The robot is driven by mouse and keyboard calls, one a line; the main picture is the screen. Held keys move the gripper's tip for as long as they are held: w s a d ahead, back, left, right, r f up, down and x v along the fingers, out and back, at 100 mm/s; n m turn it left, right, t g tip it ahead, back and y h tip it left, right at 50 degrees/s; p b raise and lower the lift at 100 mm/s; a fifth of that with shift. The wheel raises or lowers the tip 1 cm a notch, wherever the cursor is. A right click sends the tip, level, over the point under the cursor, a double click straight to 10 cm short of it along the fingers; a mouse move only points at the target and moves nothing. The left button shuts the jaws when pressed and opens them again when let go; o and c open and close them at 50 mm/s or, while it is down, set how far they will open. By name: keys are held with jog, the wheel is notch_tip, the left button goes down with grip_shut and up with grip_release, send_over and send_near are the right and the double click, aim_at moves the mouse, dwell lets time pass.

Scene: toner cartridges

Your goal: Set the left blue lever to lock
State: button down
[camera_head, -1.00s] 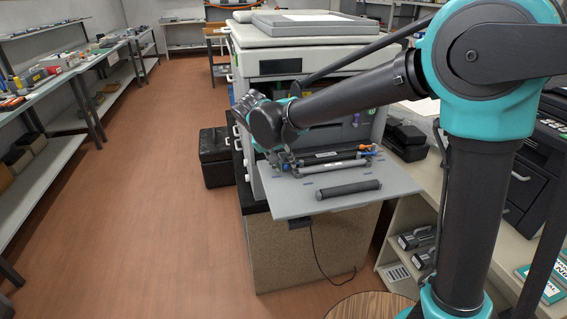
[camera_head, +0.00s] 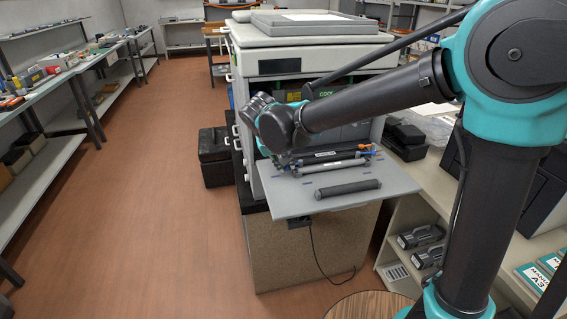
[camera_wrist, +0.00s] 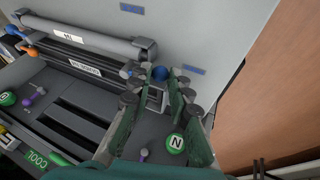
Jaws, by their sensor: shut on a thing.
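The left blue lever (camera_wrist: 161,72) shows as a round blue knob between the tips of my gripper (camera_wrist: 163,74) in the wrist view. It sits at the end of a dark roller unit (camera_wrist: 75,65). The fingers are shut on it, and they partly cover the lever's stem and mount. In the head view my wrist and arm hide most of the gripper and this lever. A second blue lever (camera_wrist: 12,29) is at the unit's other end, beside an orange one (camera_wrist: 30,51). I cannot read any lock mark.
A loose dark roller (camera_head: 347,188) lies on the grey open tray (camera_head: 400,187) of the printer (camera_head: 310,60). The floor on the left is clear.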

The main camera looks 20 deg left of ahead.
jog(key=n, duration=0.1)
jog(key=d+n+y, duration=0.1)
jog(key=shift+s+d+n, duration=0.3)
jog(key=shift+s+n, duration=0.1)
jog(key=d+n+y, duration=0.1)
jog(key=n, duration=0.1)
jog(key=d+n+y, duration=0.1)
jog(key=n, duration=0.1)
jog(key=shift+s+d+y, duration=0.15)
jog(key=shift+d+y, duration=0.15)
jog(key=d+n, duration=0.1)
jog(key=n, duration=0.1)
jog(key=d+n+g+y, duration=0.1)
jog(key=n, duration=0.1)
jog(key=shift+w+y, duration=0.2)
jog(key=shift+y, duration=0.1)
jog(key=shift+w+d+n+g+y, duration=0.25)
jog(key=shift+d+n+g, duration=0.1)
jog(key=shift+n, duration=0.45)
jog(key=shift+w+d+n+g+y, duration=0.15)
jog(key=shift+d+n+g+y, duration=0.15)
jog(key=shift+n, duration=0.5)
jog(key=shift+d, duration=0.1)
jog(key=c, duration=1.4)
grip_release()
